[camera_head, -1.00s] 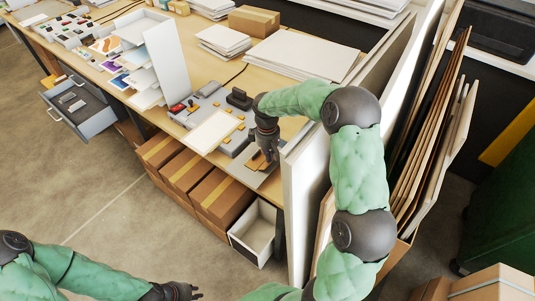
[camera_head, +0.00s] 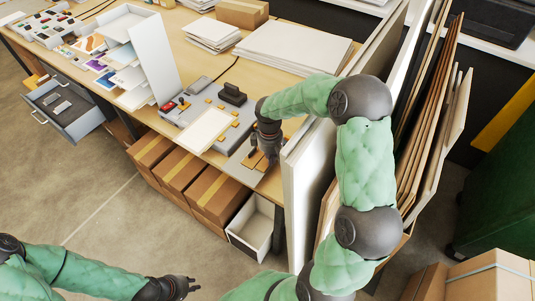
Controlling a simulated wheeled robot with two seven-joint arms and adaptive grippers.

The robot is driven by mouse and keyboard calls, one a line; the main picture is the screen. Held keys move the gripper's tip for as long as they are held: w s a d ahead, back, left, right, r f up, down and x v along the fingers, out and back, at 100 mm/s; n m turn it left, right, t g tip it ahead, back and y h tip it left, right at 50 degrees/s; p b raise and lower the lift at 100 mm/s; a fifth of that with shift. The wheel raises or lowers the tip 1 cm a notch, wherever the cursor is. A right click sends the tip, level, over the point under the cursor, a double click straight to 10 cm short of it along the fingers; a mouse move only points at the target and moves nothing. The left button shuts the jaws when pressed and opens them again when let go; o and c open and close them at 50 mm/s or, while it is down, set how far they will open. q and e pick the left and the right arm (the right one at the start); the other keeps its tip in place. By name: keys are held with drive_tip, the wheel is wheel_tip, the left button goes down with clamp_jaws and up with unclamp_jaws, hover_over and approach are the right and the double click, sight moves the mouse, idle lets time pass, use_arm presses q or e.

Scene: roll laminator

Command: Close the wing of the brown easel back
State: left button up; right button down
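The brown easel back (camera_head: 256,160) shows as a small brown piece on a grey plate at the front right of the workbench. My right gripper (camera_head: 266,158) points down over it and hides part of it. I cannot tell whether the fingers touch it, nor how its wing stands. The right gripper's finger gap is not clear at this size. My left gripper (camera_head: 192,287) is low in the picture, over the floor in front of the bench, far from the easel back. Its fingers look apart and empty.
A grey laminator (camera_head: 205,108) with a pale sheet (camera_head: 205,130) stands left of my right gripper. White panels (camera_head: 305,170) stand upright just right of it. Cardboard boxes (camera_head: 217,195) and an open white bin (camera_head: 253,228) sit below the bench. The floor at left is clear.

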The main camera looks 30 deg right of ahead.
sight(266, 161)
drive_tip(key=shift+f, duration=0.1)
drive_tip(key=shift+w, duration=0.15)
idle(0.6)
drive_tip(key=shift+w+a+r, duration=0.2)
drive_tip(key=shift+w+a, duration=0.1)
drive_tip(key=shift+w, duration=0.3)
wheel_tip(266, 161, up, 12)
drive_tip(key=shift+w, duration=0.2)
drive_tip(key=shift+a+f, duration=0.15)
drive_tip(key=shift+a, duration=0.05)
